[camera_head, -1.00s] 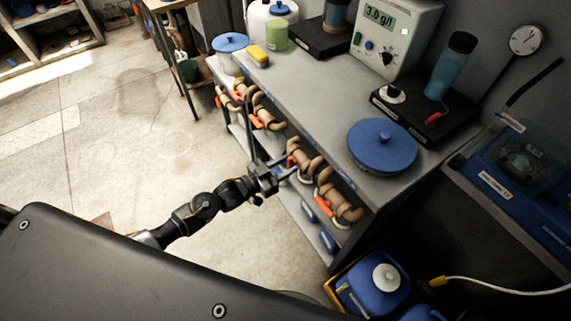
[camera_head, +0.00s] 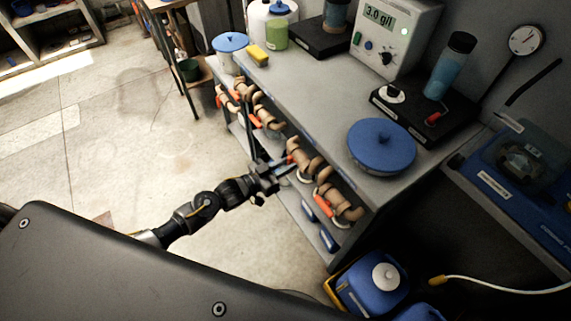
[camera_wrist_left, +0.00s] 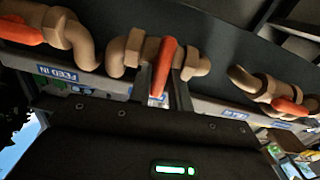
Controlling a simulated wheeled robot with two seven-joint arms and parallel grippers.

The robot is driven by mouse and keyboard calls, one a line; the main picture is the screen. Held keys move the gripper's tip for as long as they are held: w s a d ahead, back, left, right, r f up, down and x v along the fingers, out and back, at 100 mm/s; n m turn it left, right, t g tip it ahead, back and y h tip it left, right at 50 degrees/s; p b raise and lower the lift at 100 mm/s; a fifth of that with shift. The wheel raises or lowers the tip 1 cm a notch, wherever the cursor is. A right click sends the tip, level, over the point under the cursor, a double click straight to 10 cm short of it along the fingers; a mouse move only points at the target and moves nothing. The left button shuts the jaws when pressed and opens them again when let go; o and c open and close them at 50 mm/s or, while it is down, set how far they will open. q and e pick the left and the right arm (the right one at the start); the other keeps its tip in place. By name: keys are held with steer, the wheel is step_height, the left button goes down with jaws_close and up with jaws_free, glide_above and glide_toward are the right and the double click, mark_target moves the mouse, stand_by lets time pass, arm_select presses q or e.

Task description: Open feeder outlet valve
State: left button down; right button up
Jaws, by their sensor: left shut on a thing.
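My left gripper (camera_head: 275,172) reaches to the front of the grey bench, where tan pipes with orange valve handles run under the top. In the left wrist view its two fingers (camera_wrist_left: 160,95) are shut on an orange handle (camera_wrist_left: 164,62) of the middle valve (camera_wrist_left: 130,50). That handle stands crosswise to its pipe. A second orange handle (camera_wrist_left: 20,31) is at the left, by a blue FEED IN label (camera_wrist_left: 62,73). A third (camera_wrist_left: 290,107) is at the right, by another label (camera_wrist_left: 240,113). The fingers partly hide the label below the held handle. My right gripper is not in view.
The grey bench top (camera_head: 310,105) carries a blue round lid (camera_head: 381,145), a meter (camera_head: 393,35) and bottles. Blue canisters (camera_head: 372,288) stand on the floor at its right end. The floor (camera_head: 130,120) left of the bench is open.

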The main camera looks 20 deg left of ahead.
arm_select(q)
steer(key=shift+w+a+f+n+p, duration=0.1)
steer(key=shift+n+p, duration=1)
steer(key=shift+n, duration=1.75)
steer(key=shift+w+a+f+n+p, duration=0.1)
steer(key=shift+n+p, duration=1.05)
steer(key=shift+n, duration=1.65)
steer(key=shift+w+a+f+n+p, duration=0.1)
steer(key=shift+n+p, duration=1)
steer(key=shift+n, duration=1.75)
steer(key=c, duration=1.4)
jaws_free()
steer(key=shift+s, duration=0.1)
